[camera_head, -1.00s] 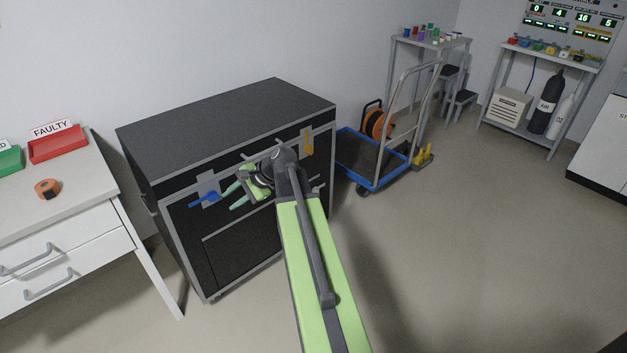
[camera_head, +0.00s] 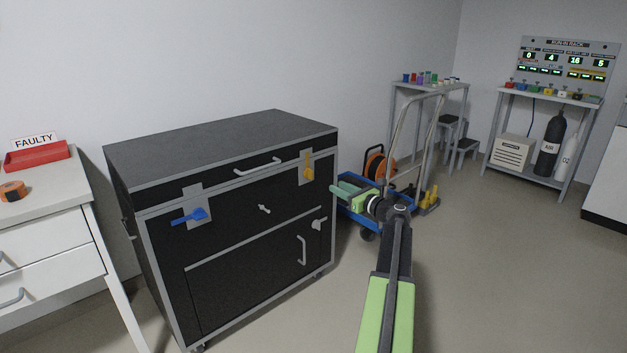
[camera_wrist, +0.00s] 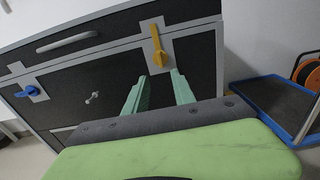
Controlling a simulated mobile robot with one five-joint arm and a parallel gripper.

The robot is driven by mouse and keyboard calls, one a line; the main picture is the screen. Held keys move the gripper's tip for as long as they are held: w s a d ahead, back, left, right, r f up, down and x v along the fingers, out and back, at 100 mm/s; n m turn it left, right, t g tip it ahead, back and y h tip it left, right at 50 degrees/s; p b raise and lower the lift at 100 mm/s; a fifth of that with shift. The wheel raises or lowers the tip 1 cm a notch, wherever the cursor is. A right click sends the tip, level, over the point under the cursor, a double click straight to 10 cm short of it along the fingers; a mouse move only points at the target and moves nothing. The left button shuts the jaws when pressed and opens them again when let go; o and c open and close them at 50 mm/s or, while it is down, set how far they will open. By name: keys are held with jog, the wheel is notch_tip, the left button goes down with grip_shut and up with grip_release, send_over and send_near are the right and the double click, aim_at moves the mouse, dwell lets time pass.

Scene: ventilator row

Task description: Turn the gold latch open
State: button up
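The gold latch (camera_head: 308,168) sits on a grey plate at the upper right of the black case's front, its handle upright. It also shows in the wrist view (camera_wrist: 158,46), just beyond my fingertips. The black case (camera_head: 240,245) stands against the wall. A blue latch (camera_head: 190,216) on its front left lies with its handle sideways; it shows in the wrist view (camera_wrist: 27,91) too. My gripper (camera_head: 338,189) is right of the gold latch, apart from it. In the wrist view my gripper (camera_wrist: 161,78) has its two green fingers apart with nothing between them.
A blue trolley (camera_head: 362,216) with an orange cable reel (camera_head: 375,165) stands right of the case, behind my gripper. A white drawer table (camera_head: 50,230) with a red FAULTY bin (camera_head: 36,156) is at the left. Open floor lies at front right.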

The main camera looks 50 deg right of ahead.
aim_at(312, 174)
jog(key=w, duration=0.9)
jog(key=w+d, duration=0.1)
jog(key=w, duration=0.3)
jog(key=shift+w, duration=0.25)
grip_shut()
dwell(0.5)
